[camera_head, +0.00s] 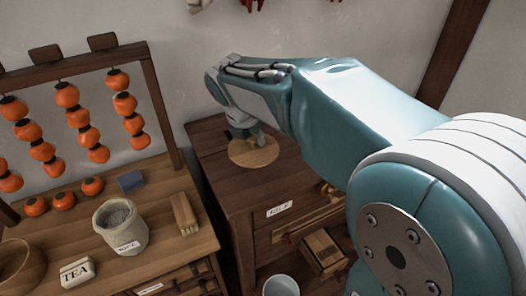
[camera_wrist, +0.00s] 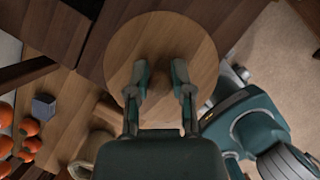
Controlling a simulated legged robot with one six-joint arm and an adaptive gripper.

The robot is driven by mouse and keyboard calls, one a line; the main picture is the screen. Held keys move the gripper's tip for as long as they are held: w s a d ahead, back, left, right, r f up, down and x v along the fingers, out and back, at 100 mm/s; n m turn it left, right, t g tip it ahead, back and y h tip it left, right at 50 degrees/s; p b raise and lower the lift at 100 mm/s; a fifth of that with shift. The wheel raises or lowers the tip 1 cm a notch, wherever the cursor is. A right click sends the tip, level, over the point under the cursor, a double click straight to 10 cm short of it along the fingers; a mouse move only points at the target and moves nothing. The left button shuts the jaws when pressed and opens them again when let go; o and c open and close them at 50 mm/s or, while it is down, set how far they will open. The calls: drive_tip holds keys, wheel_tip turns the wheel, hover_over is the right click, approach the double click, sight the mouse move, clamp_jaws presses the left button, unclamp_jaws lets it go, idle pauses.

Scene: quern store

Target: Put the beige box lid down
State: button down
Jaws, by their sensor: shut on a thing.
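The beige box lid is a round, pale wooden disc (camera_head: 240,157), seen over the top of the dark wooden cabinet (camera_head: 212,142). In the wrist view the lid (camera_wrist: 160,32) fills the upper middle. My gripper (camera_head: 256,136) is above the lid, pointing down, and is shut on it. In the wrist view my two fingers (camera_wrist: 162,72) stand a little apart over the lid's middle; the part they grip is hard to make out. I cannot tell whether the lid touches the cabinet top or hangs just above it.
Left is a wooden bench (camera_head: 185,243) with a rack of orange fruit (camera_head: 85,135), a blue block (camera_head: 131,181), a labelled sack (camera_head: 121,228), a TEA box (camera_head: 77,272) and a wooden block (camera_head: 184,214). A white cup (camera_head: 281,287) stands below.

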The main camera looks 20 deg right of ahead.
sight(263, 152)
drive_tip(key=f, duration=0.1)
drive_tip(key=w+d+f, duration=0.2)
drive_tip(key=f, duration=0.1)
drive_tip(key=shift+d, duration=0.25)
drive_tip(key=shift+s+a+x, duration=0.1)
drive_tip(key=shift+a+x, duration=0.05)
drive_tip(key=shift+x, duration=0.75)
drive_tip(key=shift+s+a+x, duration=0.15)
drive_tip(key=shift+x, duration=0.75)
drive_tip(key=shift+f, duration=0.25)
drive_tip(key=c, duration=0.5)
unclamp_jaws()
